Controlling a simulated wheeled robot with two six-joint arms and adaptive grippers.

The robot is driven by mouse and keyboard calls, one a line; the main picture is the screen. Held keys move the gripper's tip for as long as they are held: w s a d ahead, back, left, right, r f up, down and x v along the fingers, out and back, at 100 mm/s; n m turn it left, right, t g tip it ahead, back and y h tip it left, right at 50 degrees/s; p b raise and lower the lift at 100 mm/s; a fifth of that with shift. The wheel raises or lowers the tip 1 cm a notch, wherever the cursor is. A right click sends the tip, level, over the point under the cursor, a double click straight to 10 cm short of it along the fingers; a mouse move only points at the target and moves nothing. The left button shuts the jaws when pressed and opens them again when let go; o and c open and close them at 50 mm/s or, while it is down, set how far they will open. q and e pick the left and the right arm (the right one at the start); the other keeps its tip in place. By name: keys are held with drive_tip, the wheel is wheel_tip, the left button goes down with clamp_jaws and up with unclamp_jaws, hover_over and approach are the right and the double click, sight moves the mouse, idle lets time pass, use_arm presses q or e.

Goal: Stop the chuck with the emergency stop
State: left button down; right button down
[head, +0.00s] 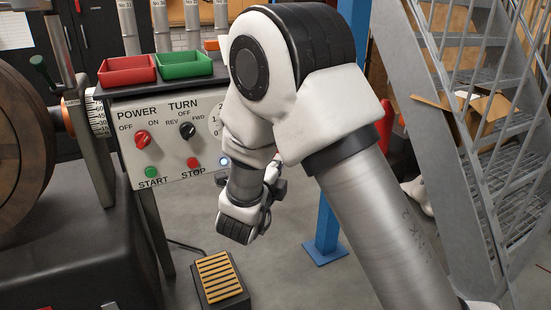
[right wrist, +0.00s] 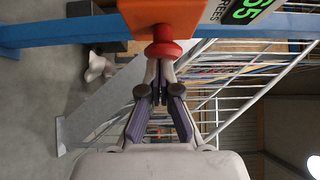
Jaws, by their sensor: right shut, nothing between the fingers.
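The emergency stop is a red mushroom button (right wrist: 163,48) on an orange box (right wrist: 165,20), at the top middle of the right wrist view. My right gripper (right wrist: 157,70) is shut and empty, its fingertips pointing at the button. The tips overlap the button's lower edge; I cannot tell whether they touch it. In the head view my right arm covers the emergency stop. A large brown round disc (head: 22,150) at the far left may be the chuck; I cannot tell whether it turns. My left gripper is not in view.
A control panel (head: 170,182) with POWER and TURN knobs and START and STOP buttons stands left of my right arm. Red (head: 127,70) and green (head: 184,64) trays sit above it. A foot pedal (head: 219,279) is on the floor. Metal stairs (head: 480,130) rise at the right.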

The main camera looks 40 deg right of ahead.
drive_tip(key=shift+d+r, duration=0.1)
idle(0.3)
drive_tip(key=shift+w+d+r, duration=0.1)
drive_tip(key=shift+w+r, duration=0.05)
drive_tip(key=shift+w, duration=0.35)
drive_tip(key=shift+w+d+r, duration=0.1)
drive_tip(key=shift+w+r, duration=0.05)
drive_tip(key=shift+w, duration=0.3)
